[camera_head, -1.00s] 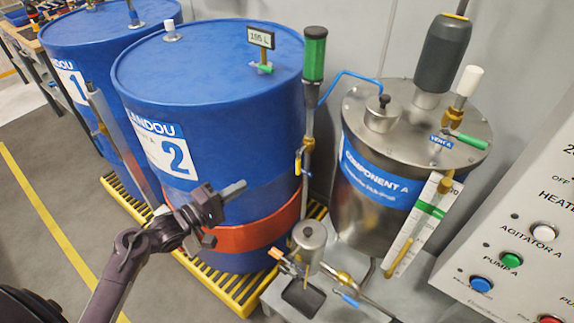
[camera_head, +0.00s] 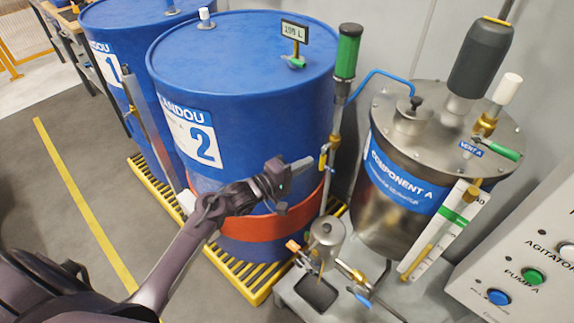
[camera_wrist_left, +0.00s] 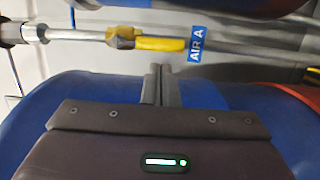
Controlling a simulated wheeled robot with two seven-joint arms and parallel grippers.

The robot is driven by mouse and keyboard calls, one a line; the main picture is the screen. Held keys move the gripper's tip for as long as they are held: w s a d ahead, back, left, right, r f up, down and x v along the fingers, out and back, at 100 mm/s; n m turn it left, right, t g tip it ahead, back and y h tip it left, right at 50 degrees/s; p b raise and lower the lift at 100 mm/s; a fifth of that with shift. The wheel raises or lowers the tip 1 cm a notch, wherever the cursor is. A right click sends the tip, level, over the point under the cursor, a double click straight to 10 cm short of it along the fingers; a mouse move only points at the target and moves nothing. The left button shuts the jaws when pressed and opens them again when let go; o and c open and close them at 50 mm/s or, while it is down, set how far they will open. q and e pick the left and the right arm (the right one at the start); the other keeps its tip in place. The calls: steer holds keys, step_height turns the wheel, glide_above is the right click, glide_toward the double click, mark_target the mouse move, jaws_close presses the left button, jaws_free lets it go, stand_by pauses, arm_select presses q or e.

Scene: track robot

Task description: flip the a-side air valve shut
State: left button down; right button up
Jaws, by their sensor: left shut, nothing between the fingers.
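The A-side air valve (camera_head: 323,161) is on the upright pipe between drum 2 and the Component A tank. In the left wrist view its yellow handle (camera_wrist_left: 160,44) lies along the line of the pipe, beside a blue "AIR A" label (camera_wrist_left: 196,45). My left gripper (camera_head: 299,166) is shut and empty, in front of drum 2 and just left of the valve. In the left wrist view its fingertips (camera_wrist_left: 160,76) point at the handle, with a visible gap in the picture. My right gripper is not in view.
Blue drum 2 (camera_head: 240,65) stands on a yellow grated pallet (camera_head: 253,286). The Component A tank (camera_head: 392,210) and a button panel (camera_head: 530,262) are to the right. A small metal cup (camera_head: 327,232) stands below the valve. Open floor lies at the left.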

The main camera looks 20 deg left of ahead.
arm_select(q)
steer(key=shift+w+d, duration=0.15)
steer(key=shift+d, duration=0.35)
steer(key=shift+d+n+p, duration=0.2)
steer(key=shift+n+p, duration=0.1)
steer(key=shift+p, duration=0.15)
